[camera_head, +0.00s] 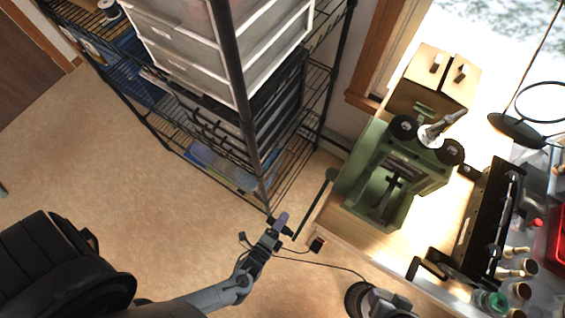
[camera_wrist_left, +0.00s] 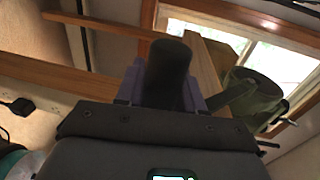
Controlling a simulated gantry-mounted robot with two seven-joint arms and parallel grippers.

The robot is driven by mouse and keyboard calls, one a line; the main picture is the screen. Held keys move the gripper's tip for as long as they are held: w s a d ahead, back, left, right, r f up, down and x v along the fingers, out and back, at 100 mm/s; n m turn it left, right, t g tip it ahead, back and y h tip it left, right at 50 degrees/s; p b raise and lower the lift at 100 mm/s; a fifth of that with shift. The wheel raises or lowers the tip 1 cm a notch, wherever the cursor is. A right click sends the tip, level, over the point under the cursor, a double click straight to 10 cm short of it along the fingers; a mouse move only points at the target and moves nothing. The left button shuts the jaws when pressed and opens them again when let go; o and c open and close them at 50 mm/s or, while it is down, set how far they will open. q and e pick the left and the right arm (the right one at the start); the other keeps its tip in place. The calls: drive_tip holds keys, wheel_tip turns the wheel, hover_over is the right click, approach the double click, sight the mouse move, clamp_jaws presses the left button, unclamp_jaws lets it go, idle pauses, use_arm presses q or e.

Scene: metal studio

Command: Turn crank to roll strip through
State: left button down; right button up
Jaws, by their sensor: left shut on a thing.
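The green rolling mill (camera_head: 373,203) stands on the wooden bench at the right of the head view, and part of it shows in the wrist view (camera_wrist_left: 262,98). Its dark crank (camera_head: 314,207) slants out to the left, past the bench edge. My left gripper (camera_head: 278,226), with purple finger pads, is at the crank's lower end. In the wrist view its pads are shut around the dark cylindrical crank handle (camera_wrist_left: 168,72). I cannot make out a strip at the rollers. My right gripper is not in view.
A wire shelf (camera_head: 283,185) with white drawers (camera_head: 215,60) stands left of the bench. A wooden block box (camera_head: 428,85) sits behind the mill. A black rack (camera_head: 487,225) and several bottles stand right of it. A thin cable hangs near the left gripper.

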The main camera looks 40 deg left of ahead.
use_arm(q)
drive_tip(key=shift+w+r, duration=0.1)
drive_tip(key=shift+r, duration=0.05)
drive_tip(key=c, duration=0.8)
unclamp_jaws()
drive_tip(key=shift+s, duration=0.35)
drive_tip(key=s, duration=0.3)
drive_tip(key=s+r, duration=0.1)
drive_tip(key=s, duration=0.6)
drive_tip(key=shift+d+r, duration=0.25)
